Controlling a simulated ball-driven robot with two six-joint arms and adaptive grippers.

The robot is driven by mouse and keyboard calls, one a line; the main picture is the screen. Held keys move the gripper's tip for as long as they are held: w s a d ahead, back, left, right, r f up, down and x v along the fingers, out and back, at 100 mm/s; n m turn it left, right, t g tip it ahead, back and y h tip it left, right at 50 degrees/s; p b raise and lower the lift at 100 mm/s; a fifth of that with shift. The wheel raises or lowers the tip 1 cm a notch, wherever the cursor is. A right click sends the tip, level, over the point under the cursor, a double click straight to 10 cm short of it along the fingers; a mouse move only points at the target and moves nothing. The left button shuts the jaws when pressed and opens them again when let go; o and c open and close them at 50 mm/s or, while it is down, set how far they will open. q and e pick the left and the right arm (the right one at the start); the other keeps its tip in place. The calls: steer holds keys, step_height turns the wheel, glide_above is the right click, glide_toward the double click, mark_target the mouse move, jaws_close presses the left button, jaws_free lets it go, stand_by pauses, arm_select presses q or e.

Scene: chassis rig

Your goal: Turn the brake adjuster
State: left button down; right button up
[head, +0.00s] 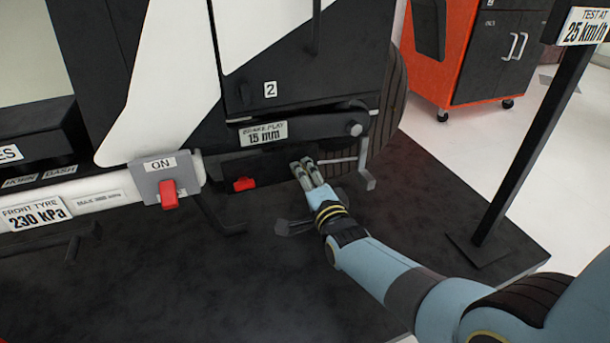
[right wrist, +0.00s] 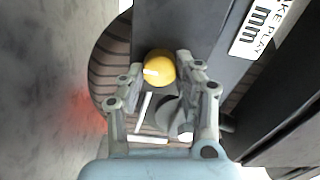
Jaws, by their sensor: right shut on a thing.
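The brake adjuster shows as a round yellow knob (right wrist: 160,66) with a white mark on its face, in the right wrist view. My right gripper (right wrist: 160,72) is shut on it, one finger on each side. In the head view my right gripper (head: 303,164) reaches in from the right, under the "BRAKE PLAY 15 mm" label (head: 264,134). The knob cannot be made out in the head view, where the fingers are. My left gripper is not in view.
A tyre (head: 392,95) stands behind the fingers, with a grey pedal-like bar (head: 366,165) close to their right. A red switch (head: 169,194) under "ON" and a red part (head: 244,184) are to the left. A black post (head: 530,150) stands at right.

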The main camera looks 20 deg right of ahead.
steer(key=shift+f, duration=0.1)
steer(key=o, duration=1.2)
steer(key=shift+c, duration=0.2)
steer(key=shift+s, duration=0.15)
steer(key=s, duration=1.1)
steer(key=shift+s+d, duration=0.25)
steer(key=shift+s, duration=0.15)
